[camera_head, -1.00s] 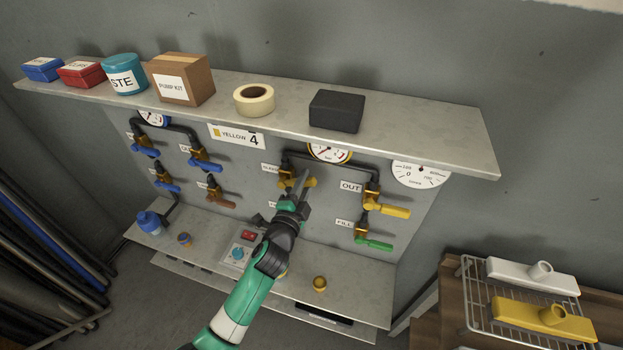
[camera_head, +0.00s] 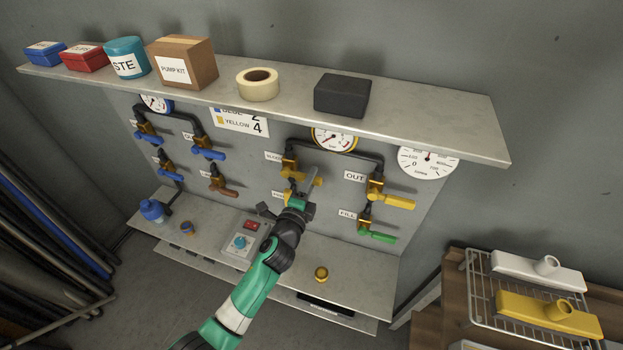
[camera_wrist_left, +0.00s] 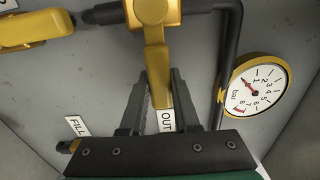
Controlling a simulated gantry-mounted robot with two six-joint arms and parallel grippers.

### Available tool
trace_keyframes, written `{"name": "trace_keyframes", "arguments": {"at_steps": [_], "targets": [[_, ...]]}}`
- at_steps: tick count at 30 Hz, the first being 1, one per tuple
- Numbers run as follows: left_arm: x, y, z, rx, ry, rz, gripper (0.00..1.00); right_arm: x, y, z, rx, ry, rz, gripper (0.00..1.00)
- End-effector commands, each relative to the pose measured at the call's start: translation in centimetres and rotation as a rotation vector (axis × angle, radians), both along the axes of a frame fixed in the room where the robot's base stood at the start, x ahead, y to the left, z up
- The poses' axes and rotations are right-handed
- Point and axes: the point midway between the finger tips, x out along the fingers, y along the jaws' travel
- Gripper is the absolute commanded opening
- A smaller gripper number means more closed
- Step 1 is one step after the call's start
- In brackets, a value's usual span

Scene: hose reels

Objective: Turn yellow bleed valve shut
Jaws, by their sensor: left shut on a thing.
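The yellow bleed valve (camera_head: 290,168) is on the wall panel below the shelf, beside a partly hidden label starting "BLEE". Its yellow lever (camera_head: 318,180) points to the right in the head view. My left gripper (camera_head: 309,178) is at this lever. In the left wrist view, my left gripper (camera_wrist_left: 158,95) has a finger on each side of the lever (camera_wrist_left: 156,70), shut on it. The lever runs down from the valve body at the top edge. My right gripper is not in view.
The OUT valve's yellow lever (camera_head: 397,202) and the green FILL lever (camera_head: 378,237) are to the right. Another yellow valve lever (camera_wrist_left: 30,30) is at the left in the wrist view. The pressure gauge (camera_wrist_left: 257,85) and dark pipe are close by. The shelf (camera_head: 420,120) overhangs the panel.

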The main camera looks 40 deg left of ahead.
Motion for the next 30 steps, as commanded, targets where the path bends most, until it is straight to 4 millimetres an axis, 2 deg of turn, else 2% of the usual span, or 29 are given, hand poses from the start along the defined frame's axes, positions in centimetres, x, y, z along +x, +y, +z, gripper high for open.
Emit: {"name": "trace_keyframes", "arguments": {"at_steps": [5, 6, 11, 22, 26, 30], "targets": [[0.0, 0.0, -0.2, 0.002, 0.005, 0.002, 0.00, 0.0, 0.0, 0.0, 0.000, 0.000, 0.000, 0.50], [-0.1, 0.0, -0.2, 0.002, 0.006, 0.002, 0.33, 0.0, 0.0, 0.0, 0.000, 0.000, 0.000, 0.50], [0.0, 0.0, -0.2, 0.000, 0.004, 0.001, 0.60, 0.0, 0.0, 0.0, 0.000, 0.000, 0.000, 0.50], [-0.6, -0.2, 0.0, 0.000, 0.002, 0.000, 0.60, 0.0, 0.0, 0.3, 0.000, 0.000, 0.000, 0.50], [-2.6, -1.1, 0.2, 0.000, 0.002, -0.001, 0.60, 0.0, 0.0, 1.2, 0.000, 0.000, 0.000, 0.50], [-5.8, -2.5, 0.1, -0.001, 0.004, -0.002, 0.60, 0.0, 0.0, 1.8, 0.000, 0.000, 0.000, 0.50]]}}
